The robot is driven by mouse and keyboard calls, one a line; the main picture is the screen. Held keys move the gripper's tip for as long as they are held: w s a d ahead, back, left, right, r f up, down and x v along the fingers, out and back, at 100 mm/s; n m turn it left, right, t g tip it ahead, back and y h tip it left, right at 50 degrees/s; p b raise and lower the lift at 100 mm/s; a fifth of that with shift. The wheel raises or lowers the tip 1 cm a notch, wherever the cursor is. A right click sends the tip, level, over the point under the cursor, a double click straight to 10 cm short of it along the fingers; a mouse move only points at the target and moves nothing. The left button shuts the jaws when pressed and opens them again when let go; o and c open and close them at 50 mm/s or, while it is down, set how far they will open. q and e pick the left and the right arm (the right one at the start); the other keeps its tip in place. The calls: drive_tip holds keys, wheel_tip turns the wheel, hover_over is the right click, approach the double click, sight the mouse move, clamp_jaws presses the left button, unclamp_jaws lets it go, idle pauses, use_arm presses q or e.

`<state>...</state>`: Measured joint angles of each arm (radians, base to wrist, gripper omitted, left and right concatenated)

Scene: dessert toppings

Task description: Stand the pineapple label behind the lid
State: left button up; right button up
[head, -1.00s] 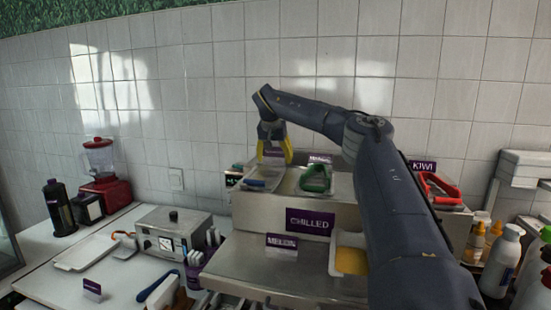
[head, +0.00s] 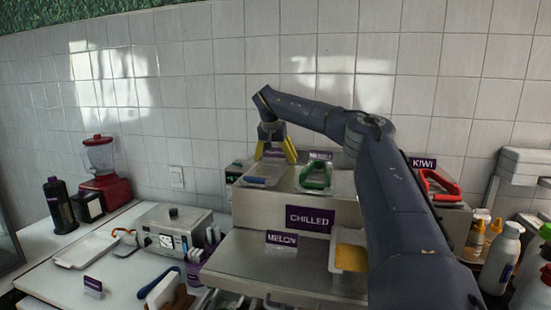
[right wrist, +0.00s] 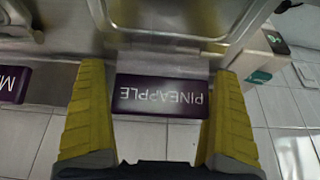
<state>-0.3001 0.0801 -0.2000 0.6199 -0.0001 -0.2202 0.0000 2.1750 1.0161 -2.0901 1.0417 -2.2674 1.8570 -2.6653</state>
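The purple pineapple label (right wrist: 160,97) is between the fingers of my right gripper (right wrist: 160,120) in the right wrist view, its white text upside down there. The fingers are spread, one at each end of the label, with at most narrow gaps. In the head view my right gripper (head: 276,151) points down at the back left of the upper steel shelf, around the label (head: 275,154). The lid with a blue handle (head: 256,181) lies just in front of the label. The label's foot is hard to make out. My left gripper is not in view.
A lid with a green handle (head: 316,177) and one with a red handle (head: 438,187) lie to the right on the upper shelf. The tiled wall (head: 210,130) is close behind. A melon label (head: 282,238) and a yellow-filled container (head: 350,258) are lower down.

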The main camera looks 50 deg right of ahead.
drive_tip(key=shift+r, duration=0.55)
drive_tip(key=v, duration=1.2)
drive_tip(key=shift+w+r, duration=0.1)
